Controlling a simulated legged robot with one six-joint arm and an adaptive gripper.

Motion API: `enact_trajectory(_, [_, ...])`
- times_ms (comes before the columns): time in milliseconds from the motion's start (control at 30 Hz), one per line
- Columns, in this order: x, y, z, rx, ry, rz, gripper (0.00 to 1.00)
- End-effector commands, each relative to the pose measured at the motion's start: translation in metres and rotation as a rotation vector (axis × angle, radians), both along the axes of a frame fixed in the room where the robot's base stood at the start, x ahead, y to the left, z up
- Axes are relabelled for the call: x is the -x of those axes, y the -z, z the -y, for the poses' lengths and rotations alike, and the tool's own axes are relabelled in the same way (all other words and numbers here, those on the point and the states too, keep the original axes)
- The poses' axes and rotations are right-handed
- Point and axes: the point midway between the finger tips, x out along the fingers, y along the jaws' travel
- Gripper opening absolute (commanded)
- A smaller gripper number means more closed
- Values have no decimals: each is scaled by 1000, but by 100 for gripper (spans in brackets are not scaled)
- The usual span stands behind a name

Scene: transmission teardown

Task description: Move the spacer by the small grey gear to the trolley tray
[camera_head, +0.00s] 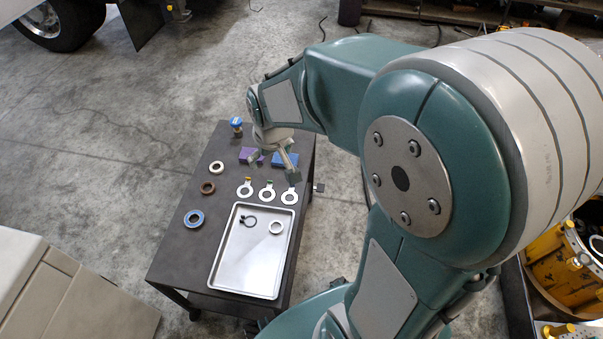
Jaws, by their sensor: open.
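My gripper (272,165) is open over the back part of a dark trolley (165,255), with no part visible between its fingers. The metal trolley tray (222,262) lies on the trolley's front right. A pale metal ring (276,227) and a thin black open ring (248,222) lie in the tray, apart from each other. I cannot tell whether the pale ring is a spacer. I cannot make out a small grey gear or a spacer beside one; my arm covers much of the right side.
Purple (250,155) and blue (286,159) blocks are near my gripper. A yellow housing (562,270) stands far right.

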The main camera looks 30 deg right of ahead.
Motion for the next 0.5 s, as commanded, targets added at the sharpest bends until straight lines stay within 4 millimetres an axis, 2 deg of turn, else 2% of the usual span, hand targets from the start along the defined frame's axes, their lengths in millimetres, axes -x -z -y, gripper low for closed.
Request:
enact_trajectory(33, [11, -18, 0, -2, 6, 27, 100])
enact_trajectory(200, [50, -60, -1, -11, 29, 86, 100])
enact_trajectory(400, [100, -96, -2, -23, 55, 157, 100])
enact_trajectory(500, [124, -107, -2, -31, 67, 190, 100])
